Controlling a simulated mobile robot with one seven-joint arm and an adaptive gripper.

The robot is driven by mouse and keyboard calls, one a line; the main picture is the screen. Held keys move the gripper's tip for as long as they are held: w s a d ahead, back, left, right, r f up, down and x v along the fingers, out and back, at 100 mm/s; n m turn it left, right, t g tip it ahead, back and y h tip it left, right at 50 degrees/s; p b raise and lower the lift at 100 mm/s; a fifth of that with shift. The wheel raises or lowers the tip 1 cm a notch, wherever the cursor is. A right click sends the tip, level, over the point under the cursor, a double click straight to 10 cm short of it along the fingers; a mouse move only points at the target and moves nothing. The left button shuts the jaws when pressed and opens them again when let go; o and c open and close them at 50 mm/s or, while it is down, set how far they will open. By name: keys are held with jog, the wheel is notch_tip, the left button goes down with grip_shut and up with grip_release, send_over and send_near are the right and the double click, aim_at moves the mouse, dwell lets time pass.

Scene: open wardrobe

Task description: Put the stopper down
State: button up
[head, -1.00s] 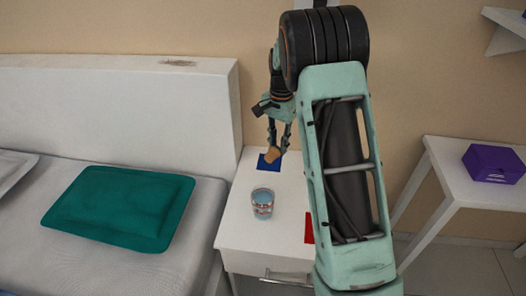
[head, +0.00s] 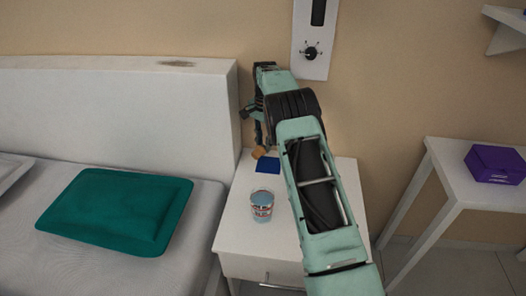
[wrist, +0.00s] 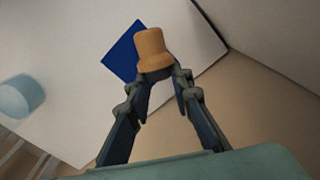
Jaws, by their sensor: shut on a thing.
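The stopper (wrist: 153,48) is a tan, cork-like plug. My gripper (wrist: 158,75) is shut on it in the wrist view, with the stopper standing out past the fingertips. In the head view the stopper (head: 259,152) shows small at the end of my gripper (head: 260,143), near the back of the white nightstand (head: 232,236). A blue square (head: 268,170) lies on the nightstand top by the stopper; in the wrist view the blue square (wrist: 123,52) is partly behind it. I cannot tell whether the stopper touches the top.
A glass (head: 262,204) with a bluish look stands on the nightstand in front of the blue square. The bed with a green pillow (head: 115,210) is at left. A wall panel with a knob (head: 311,50) is behind. A side table with a purple box (head: 494,163) is at right.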

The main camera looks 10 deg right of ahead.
aim_at(263, 158)
jog(key=shift+w+f, duration=0.45)
jog(key=shift+f, duration=0.15)
jog(key=shift+w+a+f, duration=0.1)
jog(key=shift+f, duration=1.25)
jog(key=shift+f, duration=0.1)
jog(key=o, duration=0.9)
jog(key=shift+o, duration=0.2)
jog(key=shift+b, duration=0.3)
jog(key=shift+f, duration=0.2)
notch_tip(263, 158, up, 11)
jog(key=p, duration=0.3)
jog(key=shift+w+a, duration=0.25)
jog(key=shift+r, duration=0.1)
